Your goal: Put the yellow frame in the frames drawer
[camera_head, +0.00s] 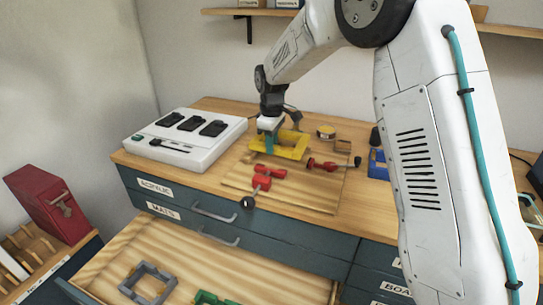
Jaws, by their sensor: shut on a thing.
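The yellow frame (291,148) is at the wooden board on top of the cabinet. My gripper (269,138) comes down from above at its left end and is shut on it. I cannot tell whether the frame still touches the board. An open drawer (215,264) below the drawers labelled ACRYLIC and MATS holds a grey frame (135,278) and a green frame (205,298), the green one cut off by the picture's lower edge. The open drawer's own label is not in view.
Red-handled tools (264,176) lie on the board (300,192), with another (330,164) to the right. A white switch box (186,139) stands at left, a blue item (377,165) at right. The drawer has bare room right of the grey frame. A red box (48,203) is far left.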

